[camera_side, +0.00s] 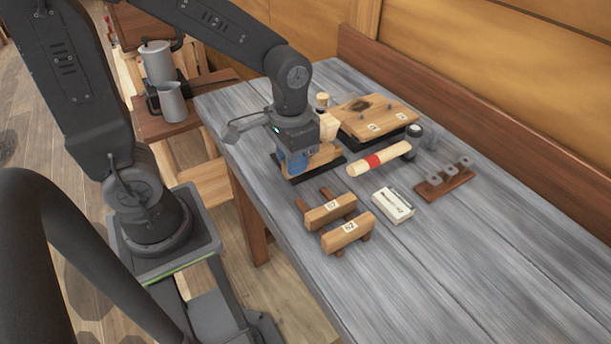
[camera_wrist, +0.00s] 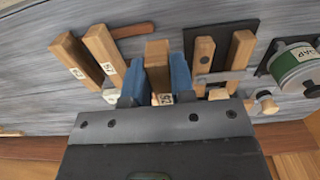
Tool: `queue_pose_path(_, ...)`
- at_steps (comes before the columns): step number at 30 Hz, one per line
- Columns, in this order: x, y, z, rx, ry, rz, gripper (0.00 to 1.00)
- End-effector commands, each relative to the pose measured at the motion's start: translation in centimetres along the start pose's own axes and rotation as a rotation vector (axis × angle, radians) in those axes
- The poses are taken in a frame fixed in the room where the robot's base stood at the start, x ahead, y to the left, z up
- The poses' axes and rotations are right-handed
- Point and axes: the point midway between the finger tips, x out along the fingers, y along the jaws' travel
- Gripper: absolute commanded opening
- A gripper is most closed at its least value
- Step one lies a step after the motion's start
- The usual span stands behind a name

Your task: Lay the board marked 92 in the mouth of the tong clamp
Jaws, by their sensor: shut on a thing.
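My gripper (camera_wrist: 155,80), with blue fingers, is shut on a wooden board (camera_wrist: 157,54) in the wrist view. Its small white label looks like 92, though the first digit is unclear. The tong clamp (camera_wrist: 204,50) is just right of the gripper there: two wooden jaws with a gap between them, on a dark plate, with a metal bar across. The held board is beside the clamp, outside the gap. In the side view, my gripper (camera_side: 296,162) stands in front of the clamp (camera_side: 327,154) and hides part of it; the held board is hidden there.
Two other labelled boards (camera_side: 331,210) (camera_side: 346,233) lie across brown rails. A white box (camera_side: 393,205), a red-banded roll (camera_side: 378,160), a rack with grey pegs (camera_side: 445,178) and a wooden slab (camera_side: 375,116) are nearby. A green-labelled tin (camera_wrist: 296,66) stands right of the clamp. The table front is clear.

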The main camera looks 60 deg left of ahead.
Motion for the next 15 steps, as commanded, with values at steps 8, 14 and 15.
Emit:
queue_pose_path(8,-0.6,-6.8,0.9,-0.01,0.002,0.0,0.0)
queue_pose_path(14,-0.6,-8.7,1.6,-0.003,0.0,0.0,0.0)
queue_pose_path(15,-0.6,-8.8,1.6,-0.001,0.0,0.0,0.0)
